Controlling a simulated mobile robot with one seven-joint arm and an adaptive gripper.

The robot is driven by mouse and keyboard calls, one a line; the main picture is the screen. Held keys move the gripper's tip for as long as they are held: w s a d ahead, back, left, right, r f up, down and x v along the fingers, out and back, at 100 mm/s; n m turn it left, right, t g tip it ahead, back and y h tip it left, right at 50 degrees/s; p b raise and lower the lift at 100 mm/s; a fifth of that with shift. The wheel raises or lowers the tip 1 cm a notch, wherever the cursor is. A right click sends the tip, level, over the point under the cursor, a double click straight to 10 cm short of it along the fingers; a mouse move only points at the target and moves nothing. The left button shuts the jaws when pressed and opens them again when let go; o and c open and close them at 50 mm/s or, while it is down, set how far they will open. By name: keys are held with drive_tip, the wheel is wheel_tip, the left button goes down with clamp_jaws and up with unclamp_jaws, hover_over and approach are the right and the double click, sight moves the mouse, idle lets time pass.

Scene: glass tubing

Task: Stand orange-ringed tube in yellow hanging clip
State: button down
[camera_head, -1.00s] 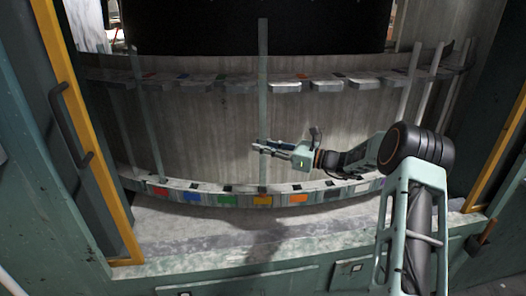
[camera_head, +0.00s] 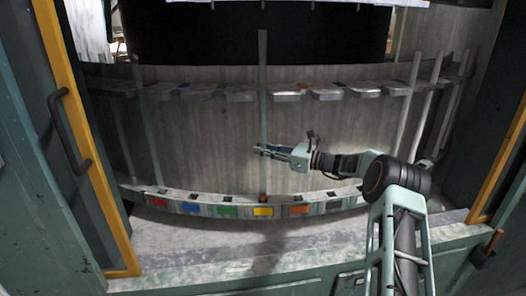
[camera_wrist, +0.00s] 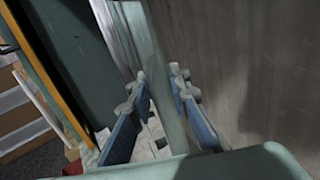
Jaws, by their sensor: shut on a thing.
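The tube (camera_head: 263,112) is long, thin, pale and upright, with an orange-brown band (camera_head: 263,198) at its foot. My gripper (camera_head: 259,149) is shut on it partway up its length. In the wrist view the tube (camera_wrist: 167,75) runs between the two blue-sided fingers (camera_wrist: 160,112). Its foot shows in front of the lower rail, just above the yellow square (camera_head: 263,212); I cannot tell whether it touches the rail. The tube's upper part crosses in front of the row of hanging clips (camera_head: 240,95). A yellow mark on those clips cannot be made out.
The curved lower rail carries red (camera_head: 159,202), blue (camera_head: 190,208), green (camera_head: 227,212) and orange (camera_head: 299,210) squares. Other upright tubes stand at left (camera_head: 145,135) and right (camera_head: 405,115). Yellow-edged door frames (camera_head: 110,215) flank the opening. The grey ledge in front is clear.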

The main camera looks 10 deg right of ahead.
sight(263, 163)
drive_tip(key=shift+f+b, duration=1.65)
drive_tip(key=shift+f, duration=1.2)
drive_tip(key=c, duration=1.7)
unclamp_jaws()
drive_tip(key=shift+c, duration=0.2)
